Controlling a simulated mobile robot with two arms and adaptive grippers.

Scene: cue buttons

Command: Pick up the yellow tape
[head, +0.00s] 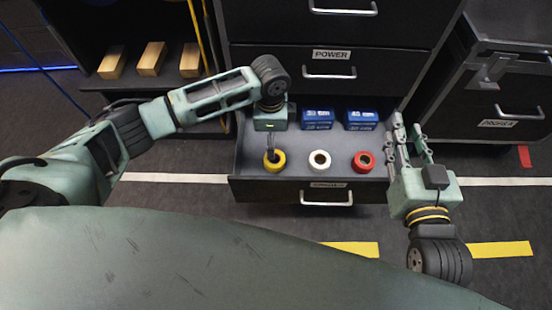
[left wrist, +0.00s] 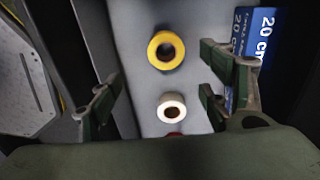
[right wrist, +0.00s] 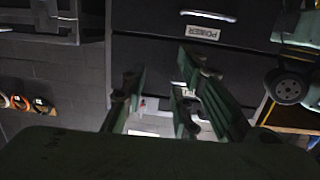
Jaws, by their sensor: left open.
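The yellow tape (head: 275,166) lies at the left of a row of three rolls in the open drawer (head: 256,187). My left gripper (head: 271,150) points down over it in the head view and partly covers it. In the left wrist view the yellow tape (left wrist: 154,53) shows whole, between and beyond the two spread fingers of the left gripper (left wrist: 165,95), which holds nothing. My right gripper (head: 408,138) is at the drawer's right side with its fingers apart and empty. The right wrist view shows the right gripper (right wrist: 155,105) facing the cabinet front.
A white roll (head: 312,160) and a red roll (head: 363,168) lie to the right of the yellow one. Blue boxes (head: 318,118) (head: 361,118) stand behind them. The drawer walls surround them. A black case (head: 510,120) stands at the right, and a shelf with wooden blocks (head: 150,60) at the left.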

